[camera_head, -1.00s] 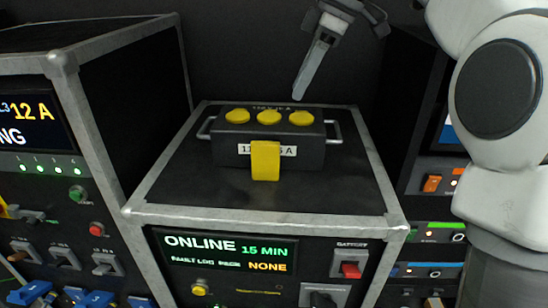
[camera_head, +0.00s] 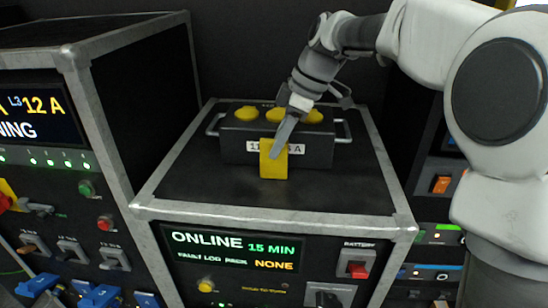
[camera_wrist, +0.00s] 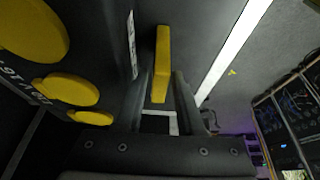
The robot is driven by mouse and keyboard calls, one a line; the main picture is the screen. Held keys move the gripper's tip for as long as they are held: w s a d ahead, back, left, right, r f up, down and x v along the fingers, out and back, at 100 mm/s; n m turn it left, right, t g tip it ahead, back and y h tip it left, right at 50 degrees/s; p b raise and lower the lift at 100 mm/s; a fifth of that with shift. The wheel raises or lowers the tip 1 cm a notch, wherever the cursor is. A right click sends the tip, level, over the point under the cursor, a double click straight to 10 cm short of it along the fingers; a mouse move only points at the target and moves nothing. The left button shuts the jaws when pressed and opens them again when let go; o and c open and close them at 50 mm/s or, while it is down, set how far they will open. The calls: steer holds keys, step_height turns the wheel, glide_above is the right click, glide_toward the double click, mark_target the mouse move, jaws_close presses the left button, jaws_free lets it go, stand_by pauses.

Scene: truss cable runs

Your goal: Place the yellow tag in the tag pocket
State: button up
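The yellow tag (camera_head: 274,166) is an upright flat piece against the front of a dark box on the middle case. It also shows in the wrist view (camera_wrist: 162,60). My gripper (camera_head: 277,152) reaches down from the upper right to the tag's upper part. In the wrist view my gripper's fingers (camera_wrist: 164,82) stand apart on either side of the tag, with dark gaps showing, so it looks open around the tag. I cannot make out the tag pocket in either view.
The dark box (camera_head: 236,149) has yellow round caps on top, side handles (camera_head: 343,131) and a white label (camera_head: 297,149), partly covered by the tag. The case top (camera_head: 220,193) is bare in front. A taller case (camera_head: 140,110) stands at left, and equipment panels (camera_head: 435,210) stand at right.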

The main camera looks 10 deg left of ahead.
mark_target(269, 168)
steer(key=shift+x, duration=1.2)
jaws_close()
